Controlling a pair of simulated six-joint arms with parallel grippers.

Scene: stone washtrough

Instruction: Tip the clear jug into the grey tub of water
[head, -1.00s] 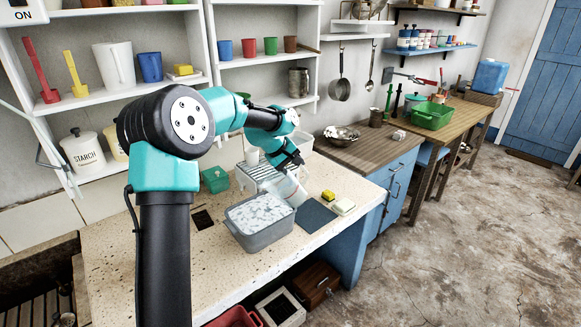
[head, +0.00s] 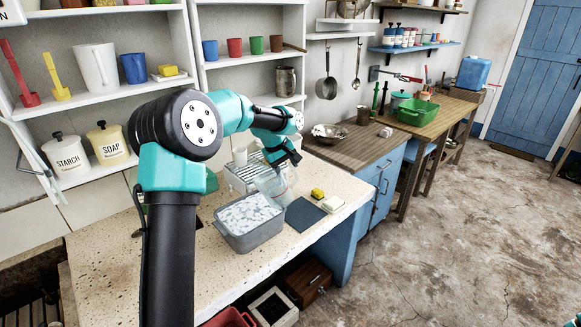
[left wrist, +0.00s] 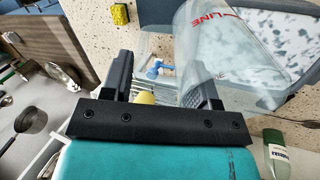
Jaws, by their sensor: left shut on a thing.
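The clear jug (head: 273,187) is at the back right corner of the grey tub (head: 246,242) in the head view. My left gripper (head: 283,163) is shut on the jug from behind and above. In the left wrist view the see-through jug (left wrist: 227,70), with red lettering, reaches up and right from my left gripper (left wrist: 165,80), and the tub (left wrist: 290,80) with whitish, patchy water shows behind it. The jug looks tilted, but its exact angle and whether water is in it or flowing I cannot tell. My right gripper is out of view.
A yellow sponge (head: 318,193), a pale block (head: 333,204) and a dark blue mat (head: 310,215) lie right of the tub on the stone counter (head: 130,260). A rack (head: 240,178) stands behind the jug. In the left wrist view a green-capped bottle (left wrist: 275,150) shows at lower right.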

